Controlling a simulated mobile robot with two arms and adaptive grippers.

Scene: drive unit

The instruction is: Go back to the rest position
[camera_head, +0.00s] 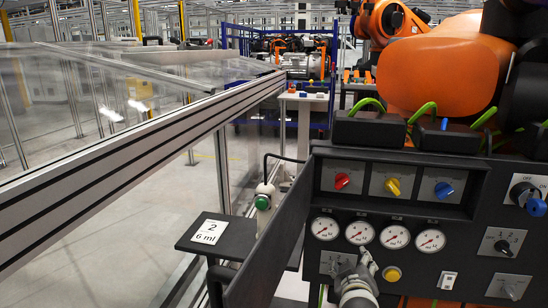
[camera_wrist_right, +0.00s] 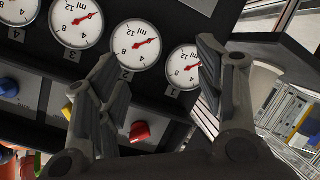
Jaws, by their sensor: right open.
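My right gripper (camera_head: 362,262) is at the bottom of the head view, in front of the dark control panel (camera_head: 462,246) and below the row of round gauges (camera_head: 359,233). Its fingers stand apart with nothing between them in the right wrist view (camera_wrist_right: 158,52). The gauges (camera_wrist_right: 136,42) lie beyond the fingers there. I cannot tell whether the gripper touches the panel. My left gripper is not in view.
Above the gauges are a red knob (camera_head: 342,181), a yellow knob (camera_head: 393,187) and a blue knob (camera_head: 444,190). A yellow button (camera_head: 393,273) is beside my right gripper. A small shelf with a "2 / 6 ml" card (camera_head: 210,231) and a fence rail (camera_head: 130,155) stand left.

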